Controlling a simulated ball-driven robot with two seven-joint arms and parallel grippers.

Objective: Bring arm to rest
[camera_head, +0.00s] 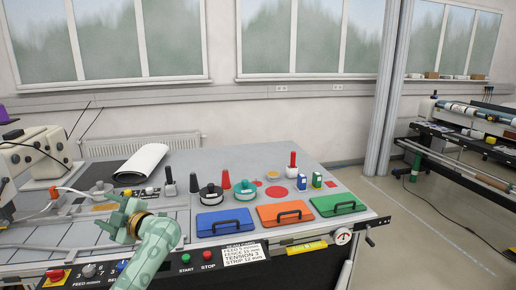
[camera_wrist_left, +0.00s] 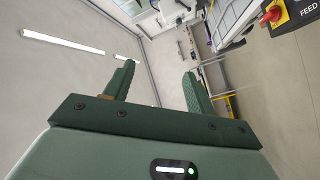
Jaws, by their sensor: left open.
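My left arm is pale green and comes up from the bottom of the head view, with a brass-coloured ring at the wrist. My left gripper (camera_head: 110,212) is over the front left part of the grey work table (camera_head: 330,178), above the front control strip. In the left wrist view the two dark green fingers of the left gripper (camera_wrist_left: 158,72) stand wide apart with nothing between them. Beyond them are a wall, bright light strips and floor. My right gripper is not in view.
Blue (camera_head: 225,221), orange (camera_head: 285,213) and green (camera_head: 338,204) handled panels lie right of the gripper. A white sewing machine (camera_head: 38,152) stands at the left. A white roll (camera_head: 142,162) lies behind. Right of the table, the floor (camera_head: 425,225) is mostly clear.

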